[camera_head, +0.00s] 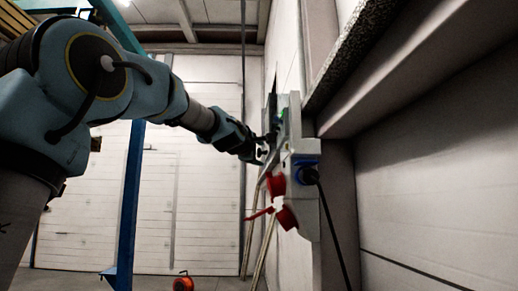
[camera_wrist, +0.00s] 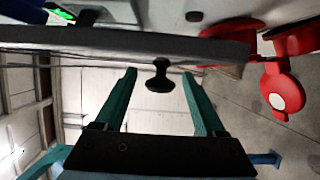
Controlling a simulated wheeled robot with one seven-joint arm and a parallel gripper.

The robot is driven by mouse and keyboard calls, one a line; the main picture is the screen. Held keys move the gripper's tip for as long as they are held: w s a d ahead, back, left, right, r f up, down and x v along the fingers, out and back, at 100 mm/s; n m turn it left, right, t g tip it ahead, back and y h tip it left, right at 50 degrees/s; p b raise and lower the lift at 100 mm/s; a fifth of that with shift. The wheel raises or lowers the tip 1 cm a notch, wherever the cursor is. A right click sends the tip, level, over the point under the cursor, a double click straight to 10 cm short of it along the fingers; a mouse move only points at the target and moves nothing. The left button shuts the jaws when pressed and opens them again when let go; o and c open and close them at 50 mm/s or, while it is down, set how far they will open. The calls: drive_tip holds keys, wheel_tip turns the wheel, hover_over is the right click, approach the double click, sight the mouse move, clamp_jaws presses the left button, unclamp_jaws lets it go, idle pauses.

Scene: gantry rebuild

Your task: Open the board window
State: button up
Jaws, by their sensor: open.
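The electrical board (camera_head: 300,160) is a light grey box on the wall, with red socket covers and a blue socket. In the wrist view, a grey panel (camera_wrist: 125,47), which looks like the board window, spans the picture nearly edge-on. A black knob (camera_wrist: 158,84) sticks out from it. My gripper (camera_wrist: 159,74) is open, with one teal finger on each side of the knob and visible gaps to it. In the head view my gripper (camera_head: 263,147) is at the board's left side. How far the window stands open cannot be told.
Red socket covers (camera_head: 286,217) hang below my gripper and also show in the wrist view (camera_wrist: 283,88). A black cable (camera_head: 332,225) runs down from the blue socket. A ledge (camera_head: 370,45) juts out above right. A blue post (camera_head: 130,200) stands left.

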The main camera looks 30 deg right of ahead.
clamp_jaws()
idle(0.7)
idle(0.8)
